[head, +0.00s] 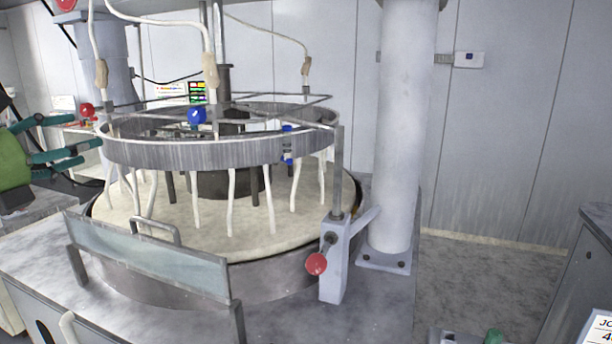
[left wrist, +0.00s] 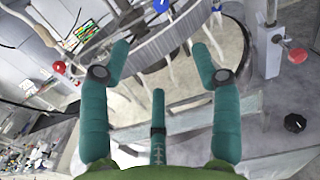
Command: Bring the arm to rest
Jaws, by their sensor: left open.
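My left gripper (head: 76,150), with a green body and teal fingers, is at the left edge of the head view. Its fingers are spread and empty. It also shows in the left wrist view (left wrist: 160,70), with nothing between the fingers. It is left of the polishing machine, whose pale round platen (head: 190,222) sits under a grey metal ring (head: 220,152). I cannot tell the exact gap between the fingers and the ring. My right gripper is not seen.
A glass guard (head: 150,258) stands at the platen's front. A red-knobbed lever (head: 316,263) and a white column (head: 405,130) stand to its right. White hoses rise above the ring. A small green piece (head: 493,337) is cut off below.

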